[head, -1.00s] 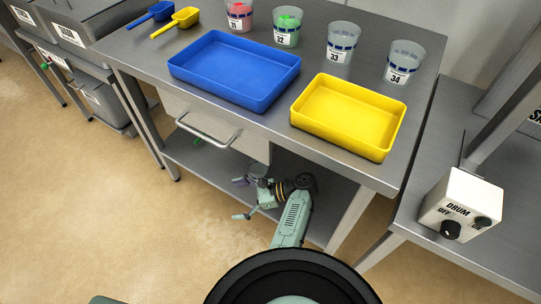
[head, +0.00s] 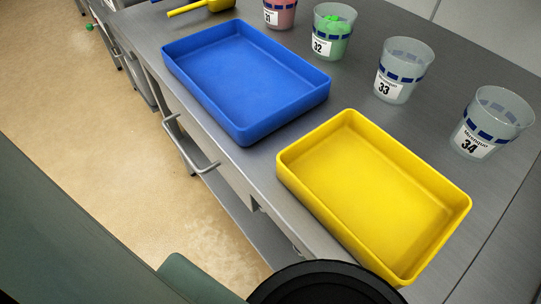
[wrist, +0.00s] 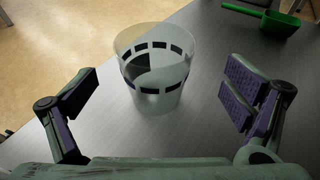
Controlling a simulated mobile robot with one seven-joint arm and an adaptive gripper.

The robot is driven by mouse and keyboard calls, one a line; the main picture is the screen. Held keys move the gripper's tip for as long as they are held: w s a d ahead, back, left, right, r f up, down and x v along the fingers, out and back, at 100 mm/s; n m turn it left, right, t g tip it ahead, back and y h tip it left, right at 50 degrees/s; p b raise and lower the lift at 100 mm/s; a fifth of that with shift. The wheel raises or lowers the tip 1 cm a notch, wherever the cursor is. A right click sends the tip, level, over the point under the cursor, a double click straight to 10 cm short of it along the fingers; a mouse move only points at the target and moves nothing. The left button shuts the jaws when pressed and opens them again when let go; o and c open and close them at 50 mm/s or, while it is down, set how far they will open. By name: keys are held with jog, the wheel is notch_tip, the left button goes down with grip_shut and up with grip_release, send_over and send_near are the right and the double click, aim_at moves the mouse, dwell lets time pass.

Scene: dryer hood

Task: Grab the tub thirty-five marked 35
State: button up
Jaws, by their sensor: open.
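A clear, empty-looking tub with a band of dark blue marks (wrist: 155,88) stands upright on a grey metal surface in the wrist view. No number shows on the side facing me, so I cannot tell which tub it is. My gripper (wrist: 160,95) is open, with one finger to the left of this tub and one to the right, both apart from it. The gripper is outside the head view. No tub marked 35 can be read in either view. The head view shows clear tubs marked 34 (head: 492,122) and 33 (head: 403,70).
Tub 32 (head: 333,32) with green contents and tub 31 (head: 280,13) with red contents stand farther left. A blue tray (head: 245,78) and a yellow tray (head: 372,195) sit along the front of the table. A green scoop (wrist: 270,22) lies beyond the tub in the wrist view.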

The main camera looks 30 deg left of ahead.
jog(key=x, duration=0.1)
jog(key=b+x, duration=0.1)
jog(key=x, duration=0.1)
jog(key=b+x, duration=0.1)
jog(key=shift+s+a+f, duration=0.2)
jog(key=shift+s+f, duration=0.15)
jog(key=shift+s, duration=0.1)
jog(key=shift+a, duration=0.6)
jog(key=c, duration=1.2)
